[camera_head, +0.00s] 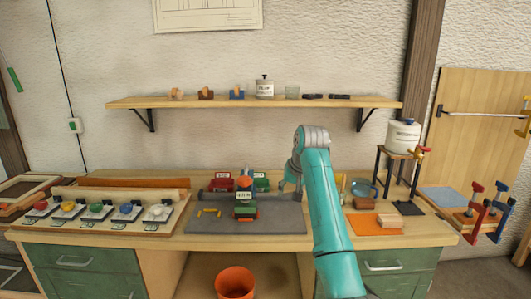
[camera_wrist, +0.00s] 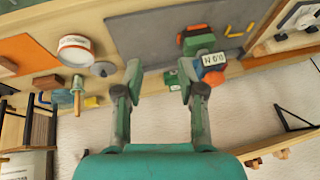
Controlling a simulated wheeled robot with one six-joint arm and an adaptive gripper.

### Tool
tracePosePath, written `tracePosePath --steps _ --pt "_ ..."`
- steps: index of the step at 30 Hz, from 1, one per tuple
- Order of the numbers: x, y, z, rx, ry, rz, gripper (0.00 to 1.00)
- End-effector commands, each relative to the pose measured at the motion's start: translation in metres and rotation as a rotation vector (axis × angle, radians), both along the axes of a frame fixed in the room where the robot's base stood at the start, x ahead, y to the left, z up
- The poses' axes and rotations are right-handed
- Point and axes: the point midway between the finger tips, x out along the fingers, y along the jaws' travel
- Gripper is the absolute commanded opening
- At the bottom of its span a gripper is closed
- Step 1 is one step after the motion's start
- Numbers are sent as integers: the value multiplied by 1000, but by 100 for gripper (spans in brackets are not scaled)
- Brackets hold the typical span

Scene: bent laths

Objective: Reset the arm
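My arm is teal and rises from the lower right of the head view, bending over at a grey joint. My gripper (camera_head: 290,186) hangs down at the arm's far end, over the right part of the workbench (camera_head: 330,234). The wrist view shows the bench from above with the wall towards the bottom. A device labelled with white tags and an orange knob (camera_wrist: 213,59) is right of the fingers, apart from them.
A grey mat (camera_head: 275,222) carries coloured blocks and a yellow handle (camera_head: 209,211). A board with several coloured knobs (camera_head: 96,211) is on the left. A wall shelf (camera_head: 190,103) is behind my arm. A stool holds a white container (camera_head: 403,137) on the right. An orange bin (camera_head: 235,283) stands below.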

Motion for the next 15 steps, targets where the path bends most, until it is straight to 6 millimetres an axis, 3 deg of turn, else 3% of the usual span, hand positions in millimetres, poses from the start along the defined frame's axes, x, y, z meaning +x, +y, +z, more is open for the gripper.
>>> tracePosePath --steps 8,15 --pt "-5 -7 -81 1 -42 -14 39" --pt "-29 -18 -183 -1 -112 -29 39"
